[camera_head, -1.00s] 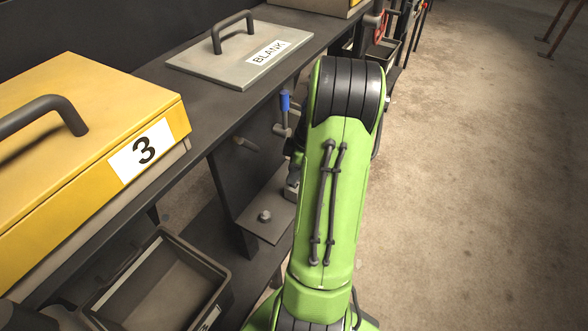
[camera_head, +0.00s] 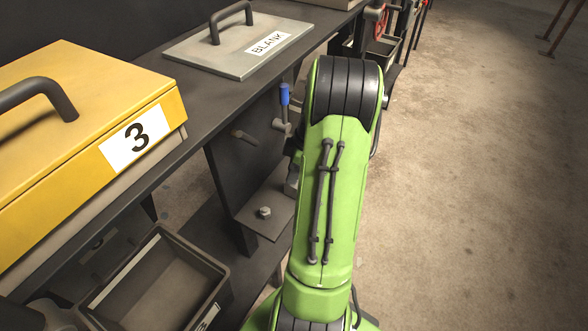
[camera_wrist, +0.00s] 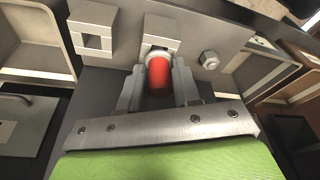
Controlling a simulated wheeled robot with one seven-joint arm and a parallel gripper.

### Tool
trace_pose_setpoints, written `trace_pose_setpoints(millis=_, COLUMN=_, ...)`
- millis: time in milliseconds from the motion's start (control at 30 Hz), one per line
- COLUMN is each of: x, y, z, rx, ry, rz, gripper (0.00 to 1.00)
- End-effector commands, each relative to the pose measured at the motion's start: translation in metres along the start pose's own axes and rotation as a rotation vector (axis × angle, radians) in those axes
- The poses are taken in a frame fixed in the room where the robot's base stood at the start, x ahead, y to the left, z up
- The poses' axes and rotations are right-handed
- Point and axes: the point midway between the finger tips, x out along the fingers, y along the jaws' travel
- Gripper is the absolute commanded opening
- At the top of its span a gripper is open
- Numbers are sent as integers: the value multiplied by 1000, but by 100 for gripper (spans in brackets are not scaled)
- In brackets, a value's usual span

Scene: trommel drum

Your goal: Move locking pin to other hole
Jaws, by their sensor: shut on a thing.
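The locking pin (camera_wrist: 159,74) has a red grip and a pale collar; it shows in the wrist view. My gripper (camera_wrist: 158,82) is shut on the red grip, one finger on each side. The collar end lies up against a grey bracket (camera_wrist: 163,27) in the upper middle. I cannot tell whether the pin's shank is inside that bracket. A second grey bracket (camera_wrist: 93,16), with a square opening, stands to the left, apart from the pin. In the head view my green arm hides my gripper and the pin.
A bolt (camera_wrist: 209,60) sits right of the pin; a bolt (camera_head: 264,212) also shows on a ledge. A blue-handled lever (camera_head: 284,94) stands close left of my arm. Yellow box 3 (camera_head: 60,110), the BLANK plate (camera_head: 220,60) and an open bin (camera_head: 165,290) are left.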

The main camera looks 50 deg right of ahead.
Motion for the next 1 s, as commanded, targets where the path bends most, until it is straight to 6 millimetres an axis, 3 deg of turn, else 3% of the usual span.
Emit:
trace_pose_setpoints(millis=300, x=5, y=0, z=1, rx=-1, ry=1, rz=0, gripper=0)
trace_pose_setpoints(millis=333, x=5, y=0, z=1, rx=-1, ry=1, rz=0, gripper=34)
trace_pose_setpoints(millis=533, x=4, y=0, z=1, rx=-1, ry=1, rz=0, gripper=62)
trace_pose_setpoints(millis=1000, x=5, y=0, z=1, rx=0, ry=0, rz=-1, gripper=62)
